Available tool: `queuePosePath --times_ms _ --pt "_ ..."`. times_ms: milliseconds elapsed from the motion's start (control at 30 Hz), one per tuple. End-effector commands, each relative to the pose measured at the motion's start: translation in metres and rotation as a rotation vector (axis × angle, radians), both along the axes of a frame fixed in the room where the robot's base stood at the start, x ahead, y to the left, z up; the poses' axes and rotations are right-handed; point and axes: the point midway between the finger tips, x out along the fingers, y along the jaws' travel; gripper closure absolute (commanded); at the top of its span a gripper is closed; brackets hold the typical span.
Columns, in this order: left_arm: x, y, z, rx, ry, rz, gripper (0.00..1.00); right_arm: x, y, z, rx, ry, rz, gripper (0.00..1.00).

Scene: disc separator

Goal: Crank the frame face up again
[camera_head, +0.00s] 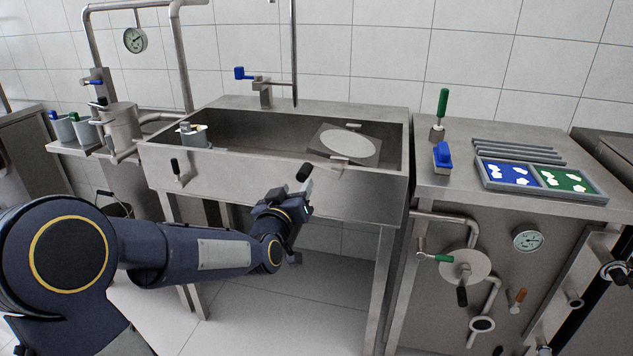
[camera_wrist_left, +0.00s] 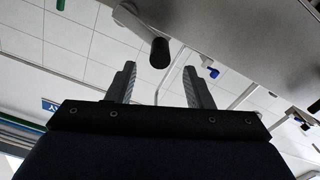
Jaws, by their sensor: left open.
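The frame (camera_head: 324,146) is a grey square plate with a pale round disc (camera_head: 347,147) in it, tilted inside the steel sink (camera_head: 240,176). Which face is up I cannot tell. A crank with a black handle (camera_head: 304,172) sticks out at the sink's front wall. My left gripper (camera_head: 296,198) is just below and in front of this handle, open and empty. In the left wrist view the black handle (camera_wrist_left: 160,52) shows between the open fingertips (camera_wrist_left: 158,70); whether it is inside the grasp depth is unclear. My right gripper is out of view.
A second small black handle (camera_head: 175,166) is on the sink's front left. To the right, a counter (camera_head: 434,187) carries a blue-handled tool (camera_head: 442,155), a green-handled tool (camera_head: 442,104) and a tray (camera_head: 603,197) with blue and green compartments. Valves and a gauge (camera_head: 527,240) are below it.

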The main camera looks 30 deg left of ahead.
Motion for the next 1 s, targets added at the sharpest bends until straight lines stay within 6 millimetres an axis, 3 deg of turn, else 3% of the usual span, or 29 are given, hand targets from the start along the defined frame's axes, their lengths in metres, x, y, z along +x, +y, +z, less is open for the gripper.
queuePosePath --times_ms 200,400,767,1000 --pt "0.036 0.008 0.0 -0.001 0.003 -0.002 0.53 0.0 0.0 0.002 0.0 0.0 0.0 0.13" --pt "0.058 0.013 0.0 -0.001 0.003 -0.003 0.53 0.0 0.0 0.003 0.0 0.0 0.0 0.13" --pt "0.064 0.015 0.001 0.0 0.002 -0.003 0.53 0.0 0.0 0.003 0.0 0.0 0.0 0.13" --pt "0.064 0.015 0.001 -0.001 0.002 -0.002 0.85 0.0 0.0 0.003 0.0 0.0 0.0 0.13"
